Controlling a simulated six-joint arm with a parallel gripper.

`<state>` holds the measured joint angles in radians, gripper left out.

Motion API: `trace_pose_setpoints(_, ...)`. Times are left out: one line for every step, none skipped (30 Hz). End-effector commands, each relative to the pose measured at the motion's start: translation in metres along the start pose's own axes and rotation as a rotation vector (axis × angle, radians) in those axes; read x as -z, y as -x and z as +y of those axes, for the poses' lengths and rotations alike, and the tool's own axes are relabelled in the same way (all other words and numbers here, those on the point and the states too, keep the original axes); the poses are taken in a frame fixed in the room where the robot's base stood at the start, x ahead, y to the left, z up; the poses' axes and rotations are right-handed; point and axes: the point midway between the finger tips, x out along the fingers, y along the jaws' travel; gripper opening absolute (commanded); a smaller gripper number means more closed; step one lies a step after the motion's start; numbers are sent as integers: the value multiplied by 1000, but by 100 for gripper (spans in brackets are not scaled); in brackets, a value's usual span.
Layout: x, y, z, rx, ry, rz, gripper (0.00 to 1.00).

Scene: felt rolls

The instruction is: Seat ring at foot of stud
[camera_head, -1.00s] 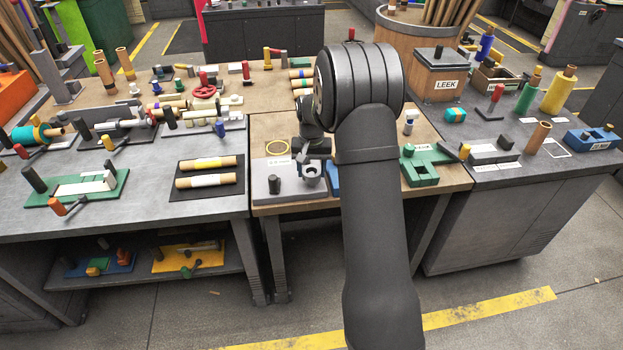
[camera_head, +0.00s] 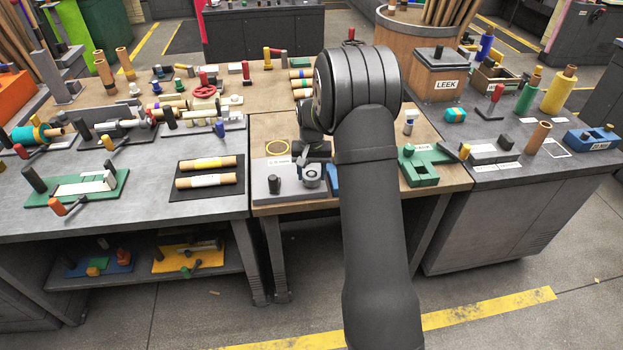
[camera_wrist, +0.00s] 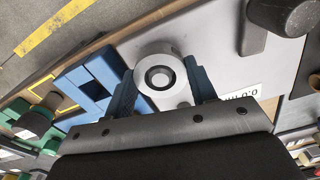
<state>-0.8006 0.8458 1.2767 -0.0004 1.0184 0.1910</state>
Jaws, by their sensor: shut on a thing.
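A silver ring (camera_wrist: 147,59) lies between the blue fingers of my gripper (camera_wrist: 163,78) in the wrist view. The fingers are shut on its two sides. A round, light stud end (camera_wrist: 158,76) shows inside the ring's dark hole, so the ring appears to be around the stud. How far down the ring sits cannot be told from above. The grey base plate (camera_wrist: 215,38) is beneath. In the head view the ring (camera_head: 308,178) shows low over the front of the base plate (camera_head: 262,192), under my gripper, whose fingers are mostly hidden.
A dark post (camera_head: 275,184) stands on the plate left of the ring. A blue block (camera_wrist: 90,88) lies close beside the plate; my arm partly hides it in the head view. A green fixture (camera_head: 424,170) stands to the right.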

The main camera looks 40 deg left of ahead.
Motion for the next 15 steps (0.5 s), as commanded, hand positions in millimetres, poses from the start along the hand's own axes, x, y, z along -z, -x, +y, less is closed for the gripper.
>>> trace_pose_setpoints(0,0,0,0,0,0,5)
trace_pose_setpoints(0,-1,0,0,0,0,5)
trace_pose_setpoints(0,-1,0,0,0,0,5)
trace_pose_setpoints(0,-2,0,0,0,0,5)
trace_pose_setpoints(0,-2,0,0,0,1,5)
trace_pose_setpoints(0,-2,0,0,0,1,5)
trace_pose_setpoints(0,-3,0,0,0,1,5)
trace_pose_setpoints(0,-3,0,0,0,1,5)
trace_pose_setpoints(0,-4,0,0,0,1,5)
trace_pose_setpoints(0,-4,0,0,0,1,5)
trace_pose_setpoints(0,-4,0,0,0,1,5)
trace_pose_setpoints(0,-5,0,0,0,1,5)
trace_pose_setpoints(0,-5,0,0,0,1,5)
trace_pose_setpoints(0,-5,0,0,0,1,5)
trace_pose_setpoints(0,-6,0,0,0,1,5)
